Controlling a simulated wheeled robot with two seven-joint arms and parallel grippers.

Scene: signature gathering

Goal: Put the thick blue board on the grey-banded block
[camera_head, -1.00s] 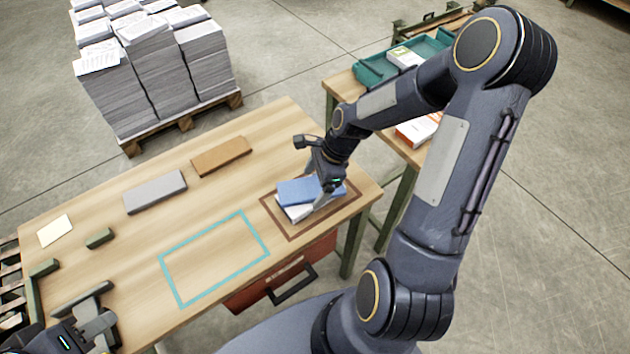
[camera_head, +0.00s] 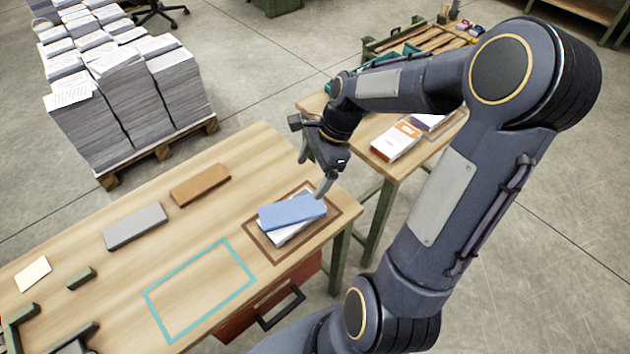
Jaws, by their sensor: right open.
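The thick blue board (camera_head: 292,211) lies on top of a pale white-and-grey block (camera_head: 283,235) inside the brown outlined rectangle at the table's right end. The board is turned a little relative to the block, which shows along the front edge; the rest is hidden, and I cannot make out a clear grey band. My right gripper (camera_head: 315,172) is open and empty, just above and behind the board, with one finger close to its far right corner.
A grey board (camera_head: 135,226) and a brown board (camera_head: 200,185) lie on the wooden table. An empty teal outlined rectangle (camera_head: 150,300) is left of the brown one. A small green block (camera_head: 81,278) and a cream card (camera_head: 33,273) lie further left. A side table holds an orange-white box (camera_head: 396,142).

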